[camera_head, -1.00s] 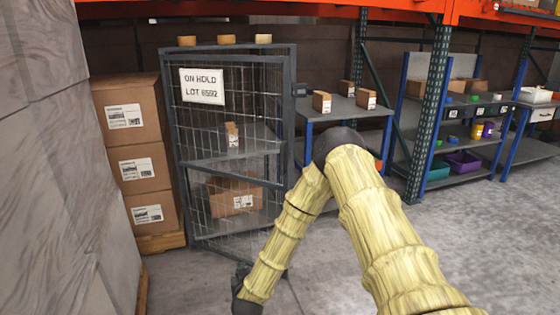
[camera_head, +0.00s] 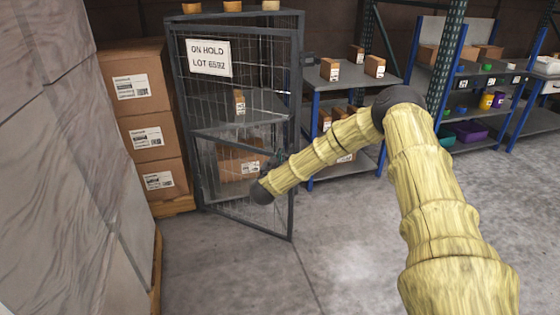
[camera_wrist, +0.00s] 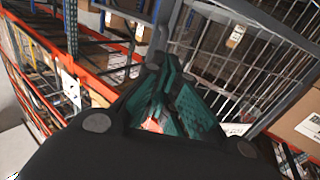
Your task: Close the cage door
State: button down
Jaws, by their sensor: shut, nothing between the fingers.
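The cage door (camera_head: 240,135) is a dark grey frame with wire mesh and a white "ON HOLD LOT 6592" sign (camera_head: 209,58). It stands at the front of the cage in the head view, with its lower right corner swung out toward me, so it looks partly open. My gripper (camera_wrist: 166,72) is shut and empty, with its green fingers together in the wrist view. In the head view, the end of my arm is in front of the lower right part of the door. A grey frame bar lies just beyond the fingertips; contact cannot be told.
Stacked boxes (camera_head: 147,137) stand left of the cage, and a grey wrapped stack (camera_head: 75,160) fills the left edge. A blue-legged table (camera_head: 345,77) with small boxes is to the right, before further shelves. The floor (camera_head: 330,250) in front is clear.

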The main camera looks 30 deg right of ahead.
aim_at(288, 142)
jog(key=x, duration=0.8)
jog(key=shift+w+d, duration=0.25)
